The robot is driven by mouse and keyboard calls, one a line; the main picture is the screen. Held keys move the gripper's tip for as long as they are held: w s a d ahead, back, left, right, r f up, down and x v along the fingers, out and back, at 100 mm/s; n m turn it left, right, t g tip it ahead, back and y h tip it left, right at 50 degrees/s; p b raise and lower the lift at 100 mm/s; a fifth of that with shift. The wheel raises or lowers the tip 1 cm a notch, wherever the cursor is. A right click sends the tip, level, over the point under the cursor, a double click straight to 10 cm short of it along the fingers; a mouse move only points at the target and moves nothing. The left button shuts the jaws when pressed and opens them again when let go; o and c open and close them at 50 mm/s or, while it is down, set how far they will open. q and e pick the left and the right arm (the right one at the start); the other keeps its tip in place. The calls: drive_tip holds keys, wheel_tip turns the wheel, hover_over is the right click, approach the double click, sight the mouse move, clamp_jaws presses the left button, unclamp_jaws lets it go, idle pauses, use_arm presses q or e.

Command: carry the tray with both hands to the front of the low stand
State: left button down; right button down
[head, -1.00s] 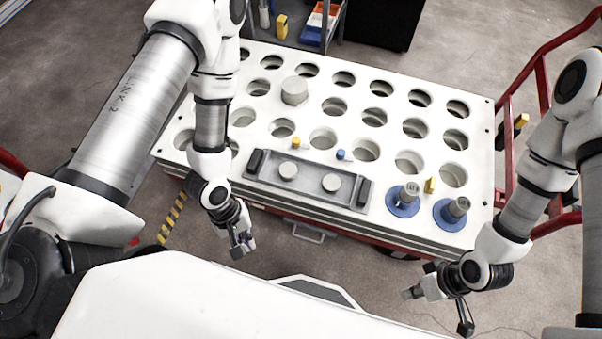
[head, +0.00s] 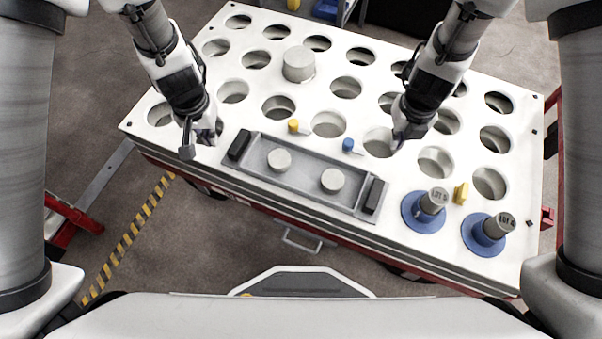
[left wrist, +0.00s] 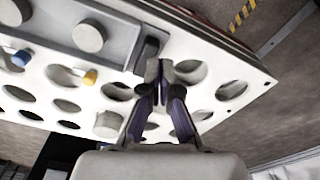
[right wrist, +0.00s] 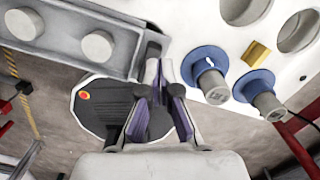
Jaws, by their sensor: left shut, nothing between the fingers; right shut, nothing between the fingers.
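The grey tray (head: 305,178) lies on the white perforated table top, near its front edge. It has a black handle at the left end (head: 239,145) and another at the right end (head: 373,195). It holds two pale round pucks (head: 279,160) (head: 332,180). My left gripper (head: 203,140) is shut and empty, left of the left handle; the left wrist view shows its fingertips (left wrist: 160,78) close by that handle (left wrist: 148,54). My right gripper (head: 403,136) is shut and empty, behind and right of the right handle (right wrist: 150,52). I cannot tell which thing is the low stand.
The table top (head: 235,120) has many round holes. A pale cylinder (head: 298,64) stands behind the tray. A yellow piece (head: 294,126) and a blue piece (head: 348,145) sit just behind it. Two blue-based posts (head: 425,207) (head: 487,232) and a yellow block (head: 461,193) stand at the right.

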sight(237, 169)
use_arm(q)
drive_tip(key=shift+w, duration=0.1)
use_arm(e)
drive_tip(key=shift+f, duration=0.15)
